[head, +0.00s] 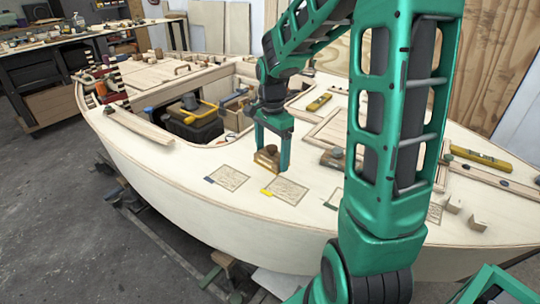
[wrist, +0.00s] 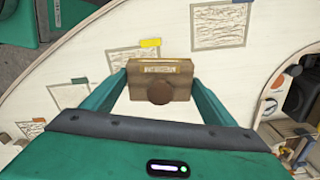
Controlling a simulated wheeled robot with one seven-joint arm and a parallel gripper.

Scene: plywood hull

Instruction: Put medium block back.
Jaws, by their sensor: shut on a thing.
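My gripper (head: 272,150) is shut on a brown wooden block (head: 266,160) with a pale label and a round dark knob. In the wrist view the block (wrist: 160,72) is between both fingers, label toward the top of the picture. It covers part of an outlined patch with a yellow tab (wrist: 150,43). In the head view this yellow-tab patch (head: 288,191) lies on the deck, nearer the hull's edge than the block. I cannot tell whether the block touches the deck. The label is too small to read. Another brown block (head: 332,159) stands to the right, partly hidden by my arm.
A blue-tab patch (head: 229,178) lies left of the yellow-tab one. A green-tab patch (wrist: 70,96) is on its other side. A cockpit opening (head: 190,125) with a dark toolbox is behind left. A yellow level (head: 480,158) and small wooden pieces (head: 453,205) lie right.

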